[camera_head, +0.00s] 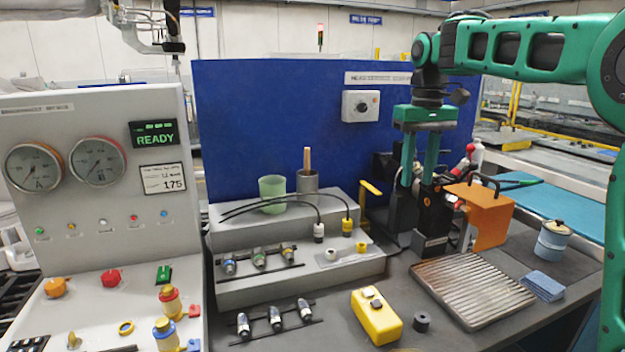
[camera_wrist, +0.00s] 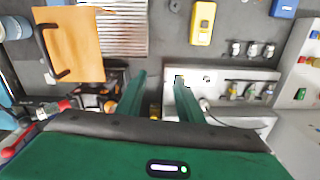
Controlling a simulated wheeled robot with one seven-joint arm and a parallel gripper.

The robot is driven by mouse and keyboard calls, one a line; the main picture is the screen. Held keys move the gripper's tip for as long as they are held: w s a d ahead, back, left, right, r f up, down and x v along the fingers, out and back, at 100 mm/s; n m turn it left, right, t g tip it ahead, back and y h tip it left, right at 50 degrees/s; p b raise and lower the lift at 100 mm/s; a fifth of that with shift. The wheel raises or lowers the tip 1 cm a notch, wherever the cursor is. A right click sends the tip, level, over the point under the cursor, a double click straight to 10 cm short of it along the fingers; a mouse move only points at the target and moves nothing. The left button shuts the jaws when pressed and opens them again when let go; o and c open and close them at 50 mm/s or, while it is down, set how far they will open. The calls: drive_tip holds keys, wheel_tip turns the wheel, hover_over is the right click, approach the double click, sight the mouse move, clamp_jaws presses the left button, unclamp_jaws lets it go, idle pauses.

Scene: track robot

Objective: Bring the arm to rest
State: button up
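My arm (camera_head: 540,50) is green with black joints. It reaches in from the right and bends down at the wrist. My gripper (camera_head: 417,183) points down above the back of the bench, in front of the blue panel and near a black device. Its two green fingers are apart.
An orange box with a black handle (camera_head: 490,217) stands right of the gripper. A ribbed metal tray (camera_head: 470,285), a yellow meter (camera_head: 376,316), and a grey stepped stand (camera_head: 290,280) are nearby. A gauge console (camera_head: 95,220) is at left, a blue panel (camera_head: 270,115) behind.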

drive_tip(key=s+d+f+m, duration=0.3)
drive_tip(key=s+d+f, duration=0.2)
drive_tip(key=s, duration=0.7)
drive_tip(key=s+d+f+m, duration=0.3)
drive_tip(key=s+d+f, duration=0.3)
drive_tip(key=s, duration=0.7)
drive_tip(key=s+d+f+m, duration=0.3)
drive_tip(key=s+d+f, duration=0.3)
drive_tip(key=s+f, duration=0.3)
drive_tip(key=s, duration=0.3)
drive_tip(key=shift+s, duration=0.4)
drive_tip(key=shift+w+f, duration=0.3)
drive_tip(key=shift+w, duration=0.35)
